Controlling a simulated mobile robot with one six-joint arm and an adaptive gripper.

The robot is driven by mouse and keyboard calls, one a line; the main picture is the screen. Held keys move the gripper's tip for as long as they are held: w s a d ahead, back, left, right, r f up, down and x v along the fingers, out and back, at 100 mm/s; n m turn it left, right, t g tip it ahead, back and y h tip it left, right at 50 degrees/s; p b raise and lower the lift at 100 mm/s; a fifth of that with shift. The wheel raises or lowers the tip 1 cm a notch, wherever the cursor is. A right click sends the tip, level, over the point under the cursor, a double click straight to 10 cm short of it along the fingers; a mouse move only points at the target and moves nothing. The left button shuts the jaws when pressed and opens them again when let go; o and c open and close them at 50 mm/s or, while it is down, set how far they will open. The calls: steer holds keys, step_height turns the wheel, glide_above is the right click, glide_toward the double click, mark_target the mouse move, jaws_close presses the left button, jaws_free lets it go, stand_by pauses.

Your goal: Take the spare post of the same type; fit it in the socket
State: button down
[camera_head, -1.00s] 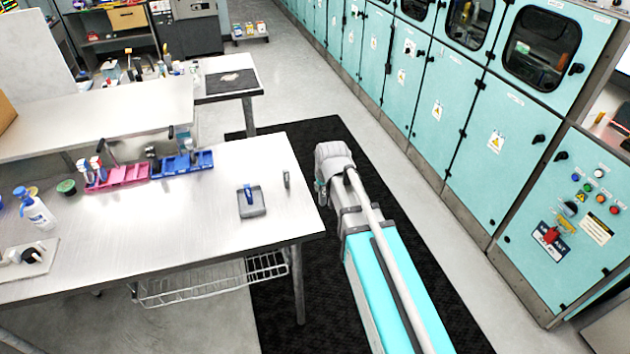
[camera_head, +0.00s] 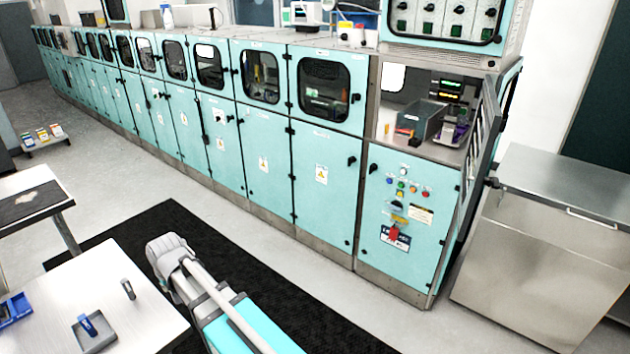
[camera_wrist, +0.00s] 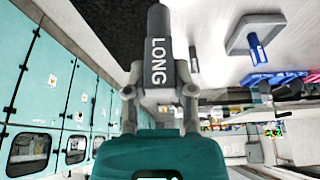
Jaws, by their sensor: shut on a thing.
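In the wrist view my gripper (camera_wrist: 160,92) is shut on a dark grey post marked LONG (camera_wrist: 158,45), with its two fingers on either side of it. In the head view the arm's end is beside the table, and the fingers and held post cannot be made out. A grey holder with a blue post (camera_head: 90,325) sits on the table, and the holder also shows in the wrist view (camera_wrist: 245,35). A small grey post (camera_head: 128,288) stands near the table's right edge. I cannot tell which opening is the socket.
A light table (camera_head: 120,262) is at lower left. Teal cabinets (camera_head: 265,150) line the back. An open bay (camera_head: 440,148) at right holds a grey bin (camera_head: 425,122) and lit displays; its door stands open. A steel cabinet (camera_head: 540,260) is at far right.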

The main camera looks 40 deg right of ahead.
mark_target(177, 297)
step_height(177, 297, down, 6)
steer(key=b, duration=0.6)
steer(key=shift+f, duration=0.25)
steer(key=shift+w, duration=0.2)
